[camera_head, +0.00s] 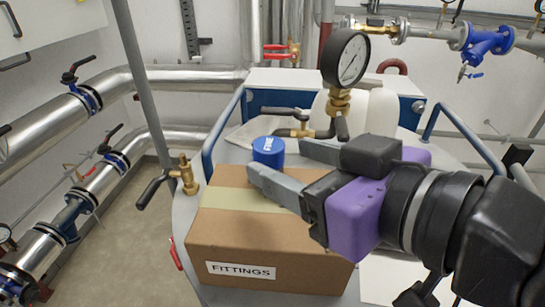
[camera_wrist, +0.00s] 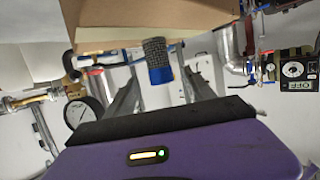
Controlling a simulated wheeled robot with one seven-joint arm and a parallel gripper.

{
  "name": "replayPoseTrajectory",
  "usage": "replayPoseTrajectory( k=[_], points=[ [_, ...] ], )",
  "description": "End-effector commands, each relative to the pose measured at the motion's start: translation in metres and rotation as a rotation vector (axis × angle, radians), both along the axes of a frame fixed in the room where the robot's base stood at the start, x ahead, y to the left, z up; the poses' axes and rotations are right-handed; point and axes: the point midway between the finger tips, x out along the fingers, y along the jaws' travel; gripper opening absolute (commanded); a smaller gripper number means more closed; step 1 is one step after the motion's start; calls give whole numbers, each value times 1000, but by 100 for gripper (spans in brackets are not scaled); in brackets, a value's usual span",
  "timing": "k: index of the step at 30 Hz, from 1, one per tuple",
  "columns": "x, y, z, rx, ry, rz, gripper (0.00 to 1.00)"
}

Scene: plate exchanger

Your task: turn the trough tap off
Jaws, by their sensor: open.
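Several taps show, and I cannot tell for certain which is the trough tap. A brass tap with a black lever (camera_head: 186,177) stands left of the cardboard box, its lever slanting down to the left. Another brass valve with a dark lever (camera_head: 302,129) stands behind the blue can, below the pressure gauge. A red-handled tap (camera_head: 283,49) is on the back wall. My gripper (camera_head: 281,160) is open and empty above the box, its fingers pointing left, near the blue can (camera_head: 268,151).
The cardboard box labelled FITTINGS (camera_head: 270,238) lies directly below my gripper. The pressure gauge (camera_head: 346,60) and white container (camera_head: 382,108) stand behind. A grey post (camera_head: 143,80) rises at left. Large pipes (camera_head: 45,127) line the left wall; the floor (camera_head: 125,235) there is clear.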

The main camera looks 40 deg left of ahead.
Motion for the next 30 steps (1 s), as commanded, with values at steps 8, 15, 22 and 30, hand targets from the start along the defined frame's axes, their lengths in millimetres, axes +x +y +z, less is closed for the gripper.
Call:
replayPoseTrajectory(
  k=[8,15,22,30],
  points=[
    [7,35,-12,0,4,1,63],
    [10,45,-16,1,0,-1,63],
    [10,45,-16,1,0,-1,43],
    [10,45,-16,2,0,-1,0]
  ],
)
